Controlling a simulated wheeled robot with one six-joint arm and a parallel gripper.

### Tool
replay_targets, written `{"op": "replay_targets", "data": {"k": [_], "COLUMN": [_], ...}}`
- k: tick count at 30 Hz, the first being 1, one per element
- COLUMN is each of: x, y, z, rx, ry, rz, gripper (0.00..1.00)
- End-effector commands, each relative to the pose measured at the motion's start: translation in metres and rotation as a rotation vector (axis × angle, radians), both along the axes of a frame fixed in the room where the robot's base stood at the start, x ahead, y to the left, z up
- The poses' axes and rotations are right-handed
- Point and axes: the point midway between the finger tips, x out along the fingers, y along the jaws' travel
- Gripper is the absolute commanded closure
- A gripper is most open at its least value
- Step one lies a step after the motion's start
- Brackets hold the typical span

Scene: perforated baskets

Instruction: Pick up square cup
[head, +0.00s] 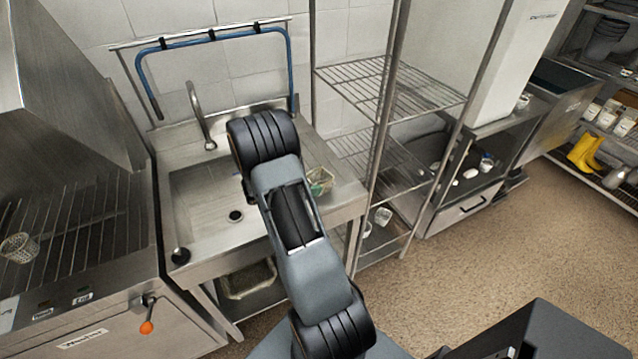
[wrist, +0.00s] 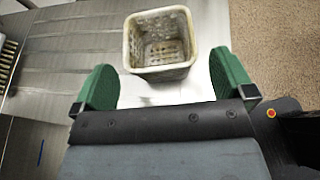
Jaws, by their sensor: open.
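The square cup is an off-white, worn, perforated basket (wrist: 160,72). In the wrist view it stands upright on the metal counter, its open top facing up toward the camera. My gripper (wrist: 165,76) is open, with one green finger to the left of the cup and the other to its right. Gaps show between both fingers and the cup, and the cup lies mostly ahead of the fingertips. In the head view a small basket (head: 321,182) shows on the right part of the sink counter, partly hidden by my arm. My gripper is mostly hidden there.
A sink basin (head: 205,205) with a tall faucet (head: 198,112) lies left of my arm. A wire shelf rack (head: 390,90) stands right of the counter. Another perforated basket (head: 18,247) sits on the ribbed surface at left. The counter's right edge drops to the floor.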

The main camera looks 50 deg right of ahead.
Motion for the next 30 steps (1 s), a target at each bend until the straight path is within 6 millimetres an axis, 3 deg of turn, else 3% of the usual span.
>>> {"op": "replay_targets", "data": {"k": [12,22,30], "x": [-0.008,-0.009,-0.009], "y": [-0.042,-0.046,-0.046], "z": [-0.02,-0.023,-0.023], "rx": [0.0,0.0,0.0], "ry": [0.0,-0.001,-0.001], "rz": [-0.002,0.0,0.0], "gripper": [0.0,0.0,0.25]}}
